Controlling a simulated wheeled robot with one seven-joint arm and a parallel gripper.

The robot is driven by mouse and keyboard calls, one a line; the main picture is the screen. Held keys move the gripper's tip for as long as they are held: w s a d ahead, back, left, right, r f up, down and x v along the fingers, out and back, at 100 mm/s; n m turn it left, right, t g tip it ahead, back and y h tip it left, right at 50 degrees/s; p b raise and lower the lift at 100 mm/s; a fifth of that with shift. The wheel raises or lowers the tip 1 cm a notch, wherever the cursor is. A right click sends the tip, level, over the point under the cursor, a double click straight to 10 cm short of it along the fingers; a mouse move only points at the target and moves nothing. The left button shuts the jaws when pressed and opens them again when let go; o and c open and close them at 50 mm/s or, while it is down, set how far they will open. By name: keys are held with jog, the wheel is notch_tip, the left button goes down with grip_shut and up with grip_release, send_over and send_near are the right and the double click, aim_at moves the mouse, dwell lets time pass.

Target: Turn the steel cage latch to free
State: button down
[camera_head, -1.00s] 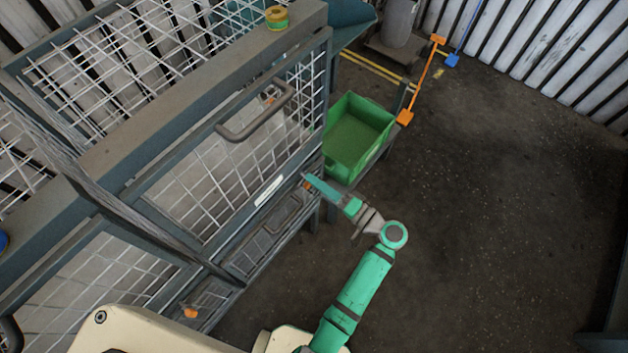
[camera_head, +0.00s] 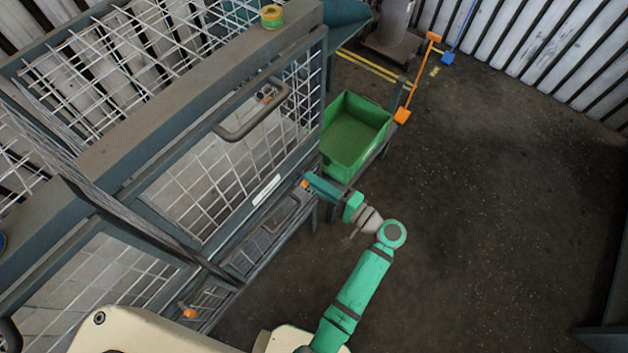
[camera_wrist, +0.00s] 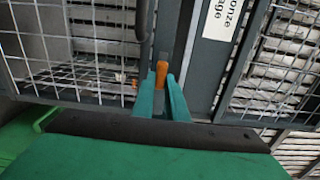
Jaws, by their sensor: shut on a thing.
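An orange latch handle (camera_wrist: 133,68) stands upright between the teal fingers of my gripper (camera_wrist: 160,82) in the wrist view. My gripper is shut on this handle, and the fingers hide its lower part. In the head view the same latch (camera_head: 305,184) shows as a small orange spot at my gripper's tip (camera_head: 309,180), by the right corner of the mesh cage front (camera_head: 215,170). A white label (camera_wrist: 222,17) beside it is cut off and reads "onze" and "age". A second orange latch (camera_head: 190,313) sits lower left on the cage front, apart from my gripper.
A grey bar handle (camera_head: 250,115) stands out from the mesh front. A green bin (camera_head: 352,140) on a stand is close behind my gripper. The dark floor (camera_head: 490,200) at right is clear.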

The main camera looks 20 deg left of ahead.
jog(key=c, duration=1.8)
grip_release()
jog(key=shift+s+f, duration=0.1)
jog(key=shift+o, duration=0.2)
jog(key=v, duration=1)
jog(key=shift+d, duration=0.3)
